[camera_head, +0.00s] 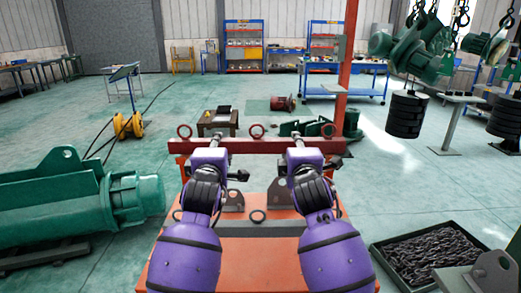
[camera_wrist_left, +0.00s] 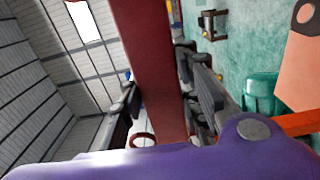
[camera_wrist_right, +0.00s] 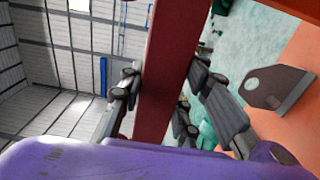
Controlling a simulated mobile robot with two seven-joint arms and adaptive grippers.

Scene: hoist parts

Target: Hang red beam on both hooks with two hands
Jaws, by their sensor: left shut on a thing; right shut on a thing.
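The red beam (camera_head: 255,146) is level across the head view, with dark red rings along its top. My left gripper (camera_head: 212,147) is shut on the beam left of its middle; the left wrist view shows the beam (camera_wrist_left: 155,60) between the fingers. My right gripper (camera_head: 300,147) is shut on it right of the middle; the right wrist view shows the beam (camera_wrist_right: 172,65) between those fingers. A hook (camera_head: 461,18) on a chain shows at the upper right. I cannot tell whether it is one of the task's two hooks.
An orange stand (camera_head: 258,272) with grey brackets lies below the beam. A red post (camera_head: 347,70) rises behind its right end. A green hoist (camera_head: 80,200) is at the left, a chain tray (camera_head: 385,250) at the right.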

